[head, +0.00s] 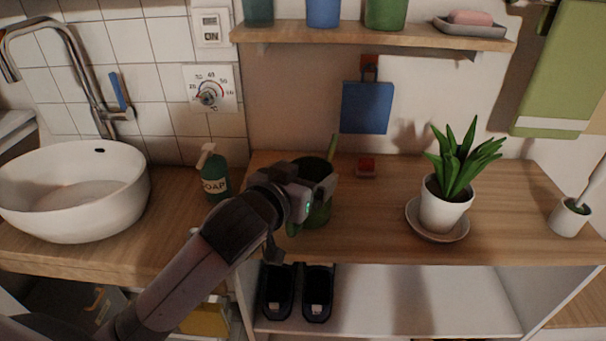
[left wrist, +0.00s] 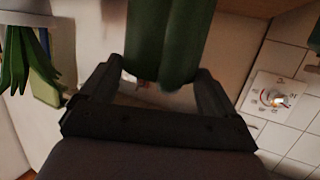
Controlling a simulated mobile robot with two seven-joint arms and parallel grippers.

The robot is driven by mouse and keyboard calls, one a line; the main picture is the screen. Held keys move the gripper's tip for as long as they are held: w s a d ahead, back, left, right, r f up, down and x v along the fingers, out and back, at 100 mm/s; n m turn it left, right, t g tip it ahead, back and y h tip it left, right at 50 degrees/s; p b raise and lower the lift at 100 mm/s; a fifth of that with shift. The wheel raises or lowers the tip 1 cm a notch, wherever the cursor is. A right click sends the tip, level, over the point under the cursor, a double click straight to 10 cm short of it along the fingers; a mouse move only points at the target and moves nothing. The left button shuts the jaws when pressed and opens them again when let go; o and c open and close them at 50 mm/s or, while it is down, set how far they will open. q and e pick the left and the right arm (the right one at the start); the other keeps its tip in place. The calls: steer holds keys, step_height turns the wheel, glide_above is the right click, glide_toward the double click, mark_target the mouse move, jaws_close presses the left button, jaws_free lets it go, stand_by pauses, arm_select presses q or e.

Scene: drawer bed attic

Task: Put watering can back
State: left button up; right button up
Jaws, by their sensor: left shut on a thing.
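The green watering can (head: 319,214) is at the left part of the wooden counter, partly hidden behind my left gripper (head: 308,196). Its thin spout (head: 333,147) sticks up behind the gripper. My left gripper is shut on the can. In the left wrist view the dark green can (left wrist: 165,38) lies between the two fingers of the gripper (left wrist: 160,78). I cannot tell whether the can's base touches the counter. My right gripper is not in view.
A potted plant (head: 443,207) on a saucer stands right of the can, and a soap bottle (head: 214,174) stands left. A small red block (head: 366,166) lies behind. A shelf (head: 375,36) with pots hangs above. Counter between can and plant is clear.

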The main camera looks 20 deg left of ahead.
arm_select(q)
steer(key=shift+f, duration=0.3)
steer(key=o, duration=1.4)
steer(key=v, duration=0.7)
steer(key=s+a+f+g+y, duration=0.1)
steer(key=s+a+f+g, duration=0.1)
steer(key=s+f+g, duration=0.35)
steer(key=s+a+f+g, duration=0.2)
steer(key=s+f, duration=0.7)
steer(key=s+a+f+g+y, duration=0.1)
steer(key=s+a+f+g, duration=0.1)
steer(key=s+f+g, duration=0.4)
steer(key=w+d+f+m+t+h+p, duration=0.1)
steer(key=w+f+t+p, duration=0.3)
steer(key=t, duration=0.5)
steer(key=shift+w+d+h+p, duration=0.7)
steer(key=shift+w+d+p, duration=0.1)
steer(key=shift+p, duration=0.5)
steer(key=shift+f+t, duration=0.15)
steer(key=shift+t, duration=0.1)
